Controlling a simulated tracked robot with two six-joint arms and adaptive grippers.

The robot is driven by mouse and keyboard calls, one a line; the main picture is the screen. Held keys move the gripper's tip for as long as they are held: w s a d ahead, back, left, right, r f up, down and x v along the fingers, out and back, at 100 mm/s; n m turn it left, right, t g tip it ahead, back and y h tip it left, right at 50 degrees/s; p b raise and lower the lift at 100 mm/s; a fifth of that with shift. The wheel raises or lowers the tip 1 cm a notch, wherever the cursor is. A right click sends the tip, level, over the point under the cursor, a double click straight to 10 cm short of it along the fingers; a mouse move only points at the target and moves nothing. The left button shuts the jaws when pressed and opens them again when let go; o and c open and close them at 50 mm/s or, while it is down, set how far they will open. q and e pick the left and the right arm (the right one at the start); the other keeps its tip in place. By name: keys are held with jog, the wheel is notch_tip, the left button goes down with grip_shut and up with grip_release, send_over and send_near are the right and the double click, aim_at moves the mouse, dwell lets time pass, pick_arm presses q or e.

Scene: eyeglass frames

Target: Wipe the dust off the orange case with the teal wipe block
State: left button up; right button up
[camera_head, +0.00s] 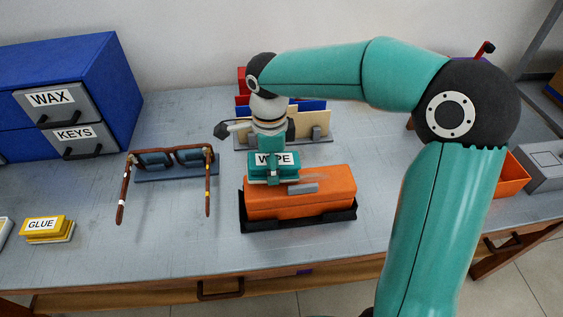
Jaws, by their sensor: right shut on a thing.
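The orange case (318,203) lies in a black tray (300,224) at the middle of the table. Grey patches, which look like dust, show on its top beside the block. My right gripper (271,152) is shut on the teal wipe block (288,159), labelled WIPE. The block is over the left part of the case's top; I cannot tell whether it touches the case. The right arm hides some of the table to the right. My left gripper is not in view.
Brown eyeglass frames (182,156) rest on a stand to the left. A yellow GLUE block (46,226) is further left, below the blue drawer cabinet (106,85). Behind the case is a rack with colored panels (313,122). An orange bin (512,177) stands at the right.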

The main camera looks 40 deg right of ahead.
jog(key=shift+w+a+r, duration=0.1)
jog(key=shift+w+a, duration=0.2)
jog(key=shift+a, duration=0.25)
jog(key=shift+r, duration=0.1)
jog(key=shift+r+p, duration=2.45)
jog(key=shift+r, duration=0.5)
jog(key=shift+r+p, duration=1.25)
jog(key=shift+r, duration=0.3)
jog(key=shift+f, duration=0.1)
